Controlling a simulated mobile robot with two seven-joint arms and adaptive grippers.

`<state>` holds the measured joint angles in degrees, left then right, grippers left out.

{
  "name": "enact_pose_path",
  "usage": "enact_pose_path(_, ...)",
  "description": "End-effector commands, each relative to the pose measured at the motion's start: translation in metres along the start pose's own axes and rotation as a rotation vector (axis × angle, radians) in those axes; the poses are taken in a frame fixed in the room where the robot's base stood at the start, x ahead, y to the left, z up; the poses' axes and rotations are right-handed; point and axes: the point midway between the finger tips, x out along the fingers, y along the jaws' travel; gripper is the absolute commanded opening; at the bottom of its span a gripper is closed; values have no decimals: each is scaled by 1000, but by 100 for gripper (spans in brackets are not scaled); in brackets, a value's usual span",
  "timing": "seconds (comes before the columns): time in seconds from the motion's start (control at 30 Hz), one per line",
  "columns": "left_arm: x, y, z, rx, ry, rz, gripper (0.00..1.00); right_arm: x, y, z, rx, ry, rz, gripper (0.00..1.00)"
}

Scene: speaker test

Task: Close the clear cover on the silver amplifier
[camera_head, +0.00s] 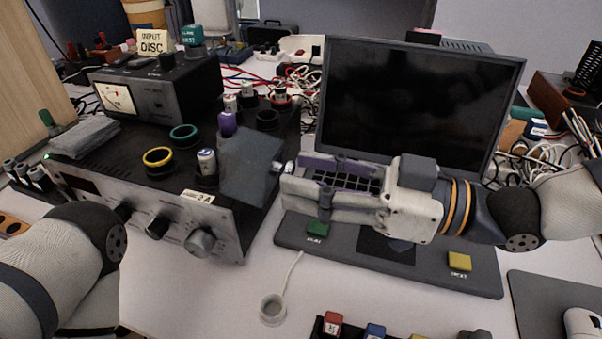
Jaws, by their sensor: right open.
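The silver amplifier (172,219) stands at the left, its brushed front with knobs facing me. A smoky grey panel (250,166), which looks like the clear cover, stands raised at the amplifier's right end. Its hinge cannot be made out. My right gripper (291,181) reaches in from the right in front of the laptop. Its fingers are open and point left at the panel's right edge. Whether they touch it I cannot tell. My left arm shows at the lower left, but its gripper is out of view.
On the amplifier are yellow (158,157) and green (183,133) rings, a purple-topped piece (227,123) and a grey cloth (84,138). A black meter unit (160,88) stands behind. The laptop (420,100) is behind my right gripper.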

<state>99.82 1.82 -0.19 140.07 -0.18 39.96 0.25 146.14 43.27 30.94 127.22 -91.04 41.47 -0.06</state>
Motion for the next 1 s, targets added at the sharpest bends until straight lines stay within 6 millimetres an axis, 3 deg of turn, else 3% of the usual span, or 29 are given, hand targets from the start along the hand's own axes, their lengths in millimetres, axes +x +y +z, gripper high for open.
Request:
enact_pose_path(0.13, 0, 0, 0, 0, 0, 0, 37, 14, 0, -1, -1, 0, 0, 41)
enact_pose_path(0.37, 0, 0, 0, 0, 0, 0, 37, 16, 0, -2, -2, 1, 2, 41)
enact_pose_path(0.4, 0, 0, 0, 0, 0, 0, 37, 16, 0, -2, -2, 1, 2, 39)
enact_pose_path(0.57, 0, 0, 0, 0, 0, 0, 37, 15, 0, -1, -2, 1, 2, 2)
enact_pose_path(0.6, 0, 0, 0, 0, 0, 0, 37, 15, 0, -1, -2, 1, 1, 0)
enact_pose_path(1.0, -11, 0, -3, 0, 23, 1, 37, 25, -4, -10, -7, -42, -2, 0)
